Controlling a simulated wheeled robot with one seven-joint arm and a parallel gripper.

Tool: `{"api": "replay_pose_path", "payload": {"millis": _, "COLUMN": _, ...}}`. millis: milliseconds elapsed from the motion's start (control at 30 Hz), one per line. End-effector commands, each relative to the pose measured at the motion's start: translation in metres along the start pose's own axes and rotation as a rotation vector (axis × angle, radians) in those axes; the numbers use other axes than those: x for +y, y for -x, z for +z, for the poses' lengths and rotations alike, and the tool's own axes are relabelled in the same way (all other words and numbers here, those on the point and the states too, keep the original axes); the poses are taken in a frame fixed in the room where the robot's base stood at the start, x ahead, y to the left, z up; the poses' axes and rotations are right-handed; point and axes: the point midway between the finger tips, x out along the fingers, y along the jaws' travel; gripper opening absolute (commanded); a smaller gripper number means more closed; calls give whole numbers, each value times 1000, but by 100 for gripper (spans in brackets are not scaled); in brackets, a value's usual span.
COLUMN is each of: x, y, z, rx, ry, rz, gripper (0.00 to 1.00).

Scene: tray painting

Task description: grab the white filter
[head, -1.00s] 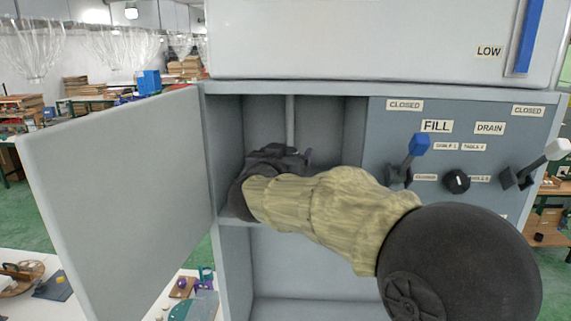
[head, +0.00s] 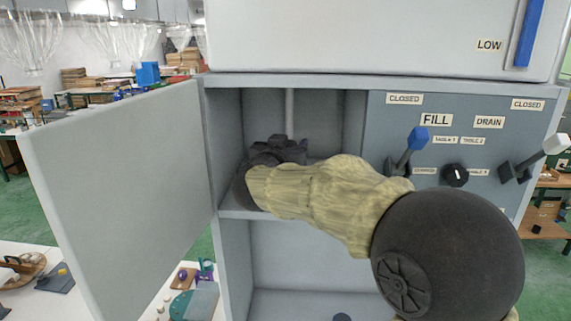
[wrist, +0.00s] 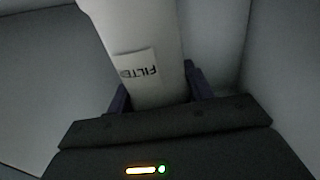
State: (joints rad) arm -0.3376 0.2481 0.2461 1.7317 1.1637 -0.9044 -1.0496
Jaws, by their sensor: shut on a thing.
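The white filter (wrist: 145,40) shows in the wrist view as a pale cylinder with a label reading "FILTE", its last part cut off from sight. My gripper (wrist: 158,98) has a dark finger on each side of it and is shut on it. In the head view my gripper (head: 277,150) is inside the upper left compartment of the grey cabinet (head: 208,130).
The cabinet door (head: 125,190) stands open to the left. A shelf (head: 232,214) lies just under my gripper. To the right is a panel with a blue-handled lever (head: 417,140), a black knob (head: 455,175) and a white-handled lever (head: 553,145).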

Motion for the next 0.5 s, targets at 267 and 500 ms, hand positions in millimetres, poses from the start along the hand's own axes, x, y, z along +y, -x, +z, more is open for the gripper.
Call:
{"api": "replay_pose_path", "payload": {"millis": 267, "x": -2, "y": 2, "z": -1, "rx": 0, "ry": -2, "rz": -3, "gripper": 26}}
{"api": "replay_pose_path", "payload": {"millis": 500, "x": -1, "y": 5, "z": -24, "rx": 2, "ry": -5, "rz": -2, "gripper": 26}}
